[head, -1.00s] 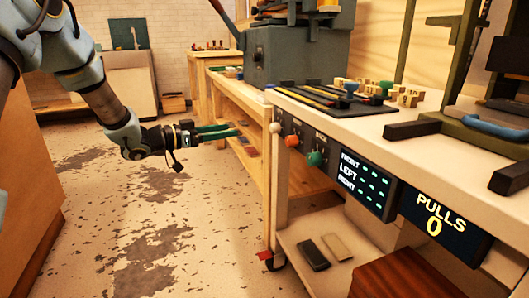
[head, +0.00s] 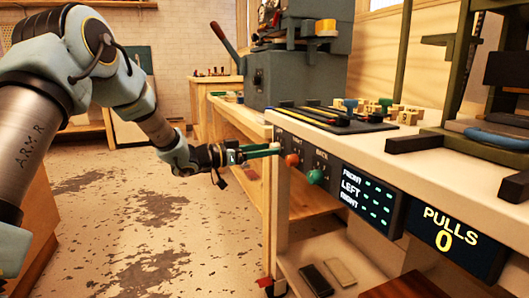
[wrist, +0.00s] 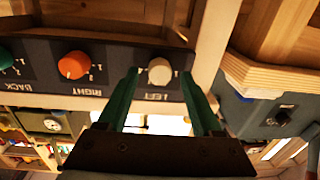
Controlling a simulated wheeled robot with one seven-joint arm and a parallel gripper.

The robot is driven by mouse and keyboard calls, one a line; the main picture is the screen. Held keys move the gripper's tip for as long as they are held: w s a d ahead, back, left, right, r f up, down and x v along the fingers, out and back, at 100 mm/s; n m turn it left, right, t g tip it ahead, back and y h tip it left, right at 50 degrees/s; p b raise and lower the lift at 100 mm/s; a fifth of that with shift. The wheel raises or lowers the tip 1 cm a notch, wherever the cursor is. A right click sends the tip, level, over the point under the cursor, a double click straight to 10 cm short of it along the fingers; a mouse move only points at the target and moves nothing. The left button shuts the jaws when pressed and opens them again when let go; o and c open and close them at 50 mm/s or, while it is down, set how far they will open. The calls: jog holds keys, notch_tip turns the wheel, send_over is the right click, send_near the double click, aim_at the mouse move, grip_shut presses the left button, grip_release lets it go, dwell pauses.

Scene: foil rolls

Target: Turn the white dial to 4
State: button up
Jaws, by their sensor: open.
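The white dial (wrist: 159,71) is a small round knob on the dark panel (wrist: 115,75), above an upside-down label LEFT in the wrist view. In the head view the white dial (head: 276,146) is partly hidden at my fingertips. My gripper (wrist: 160,82) is open, with one green finger on each side of the dial and a gap showing on both sides. In the head view my gripper (head: 277,151) reaches the panel's left end from the left. Which number the dial points to is too small to read.
An orange dial (wrist: 74,65) labelled RIGHT and a green dial (wrist: 5,59) labelled BACK are on the same panel. A display (head: 366,196) reads FRONT, LEFT, RIGHT; another (head: 447,231) reads PULLS 0. A wooden bench (head: 238,115) stands behind the white-topped table (head: 430,158).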

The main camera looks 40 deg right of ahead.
grip_shut()
dwell(0.6)
